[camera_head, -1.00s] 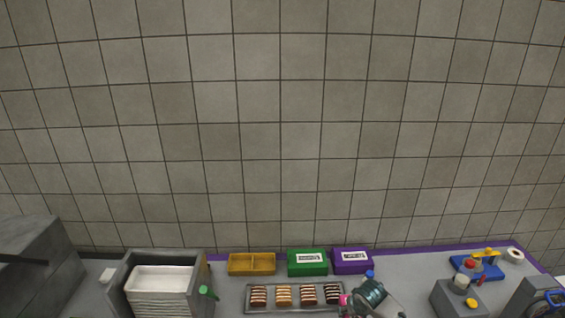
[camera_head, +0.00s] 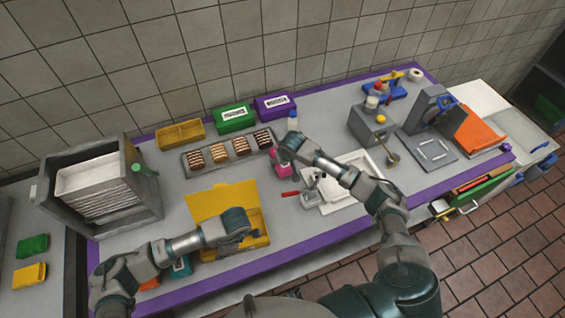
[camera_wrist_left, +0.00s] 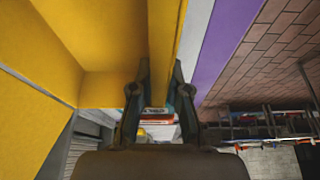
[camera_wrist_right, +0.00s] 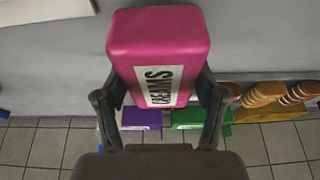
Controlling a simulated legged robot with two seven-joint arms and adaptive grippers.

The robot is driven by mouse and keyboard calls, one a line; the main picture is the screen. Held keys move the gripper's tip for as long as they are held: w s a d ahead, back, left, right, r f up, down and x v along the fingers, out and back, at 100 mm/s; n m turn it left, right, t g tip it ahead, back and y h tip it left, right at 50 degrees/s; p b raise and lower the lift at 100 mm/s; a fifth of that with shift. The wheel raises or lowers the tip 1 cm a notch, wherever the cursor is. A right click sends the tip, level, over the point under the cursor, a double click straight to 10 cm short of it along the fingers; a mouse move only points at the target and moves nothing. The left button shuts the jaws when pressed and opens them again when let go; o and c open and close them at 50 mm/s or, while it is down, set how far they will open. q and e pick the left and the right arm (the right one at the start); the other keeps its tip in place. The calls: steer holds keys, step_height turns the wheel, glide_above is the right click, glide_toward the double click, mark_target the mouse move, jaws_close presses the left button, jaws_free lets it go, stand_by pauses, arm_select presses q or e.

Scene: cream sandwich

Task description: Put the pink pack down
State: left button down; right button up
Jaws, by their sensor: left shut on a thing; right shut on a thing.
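The pink pack (camera_wrist_right: 150,35) has a white label with dark lettering. My right gripper (camera_wrist_right: 160,95) is shut on it, one finger on each side. In the head view the pink pack (camera_head: 283,156) shows beside the right gripper (camera_head: 290,147), partly covered by it, in front of the cake tray. I cannot tell whether it touches the table. My left gripper (camera_wrist_left: 158,85) is shut on the wall of a yellow box (camera_wrist_left: 162,45).
The grey table (camera_head: 320,115) has a purple edge. A tray (camera_head: 187,163) with several cream sandwiches lies behind the yellow box. Green (camera_head: 233,118) and purple (camera_head: 274,106) packs stand at the back.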

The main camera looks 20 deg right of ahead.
step_height(320, 180, down, 3)
steer(key=shift+r, duration=0.1)
steer(key=o, duration=1.3)
